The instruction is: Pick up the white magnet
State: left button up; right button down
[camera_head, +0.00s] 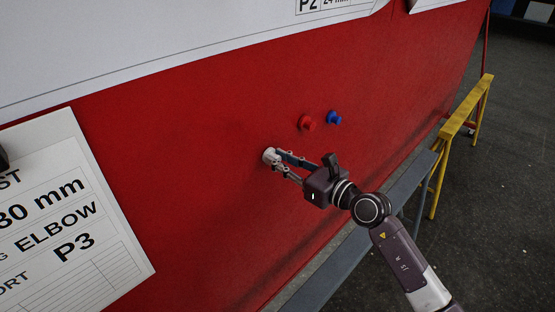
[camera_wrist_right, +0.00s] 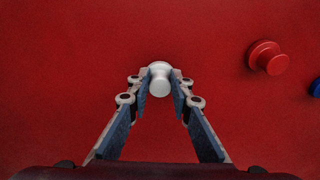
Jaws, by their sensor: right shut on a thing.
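The white magnet (camera_head: 268,156) is a small knob on the red panel. It also shows at the middle of the right wrist view (camera_wrist_right: 159,80). My right gripper (camera_head: 277,160) has its fingertips on both sides of the magnet and is shut on it. In the right wrist view, the fingers (camera_wrist_right: 160,88) narrow toward the magnet and touch its sides. The magnet appears to be at the panel's surface; I cannot tell whether there is a gap behind it. My left gripper is not in view.
A red magnet (camera_head: 306,122) and a blue magnet (camera_head: 334,118) sit on the red panel (camera_head: 200,200), right of the white one. Paper sheets (camera_head: 75,215) are on the panel at left and top. A grey beam (camera_head: 345,250) and yellow trestle (camera_head: 462,125) stand in front of the panel.

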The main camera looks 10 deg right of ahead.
jog(key=shift+s+r, duration=0.1)
jog(key=shift+r, duration=0.3)
notch_tip(320, 180, up, 6)
jog(key=shift+f, duration=0.25)
jog(key=shift+s+d+r+b, duration=0.2)
jog(key=shift+s+d+b, duration=0.1)
jog(key=shift+b, duration=0.25)
pick_arm(q)
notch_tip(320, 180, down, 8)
jog(key=b, duration=0.7)
pick_arm(e)
jog(key=f+v, duration=0.1)
jog(key=v, duration=1.8)
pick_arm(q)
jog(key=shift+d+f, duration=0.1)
pick_arm(e)
jog(key=shift+a+r, duration=0.1)
jog(key=shift+a, duration=0.05)
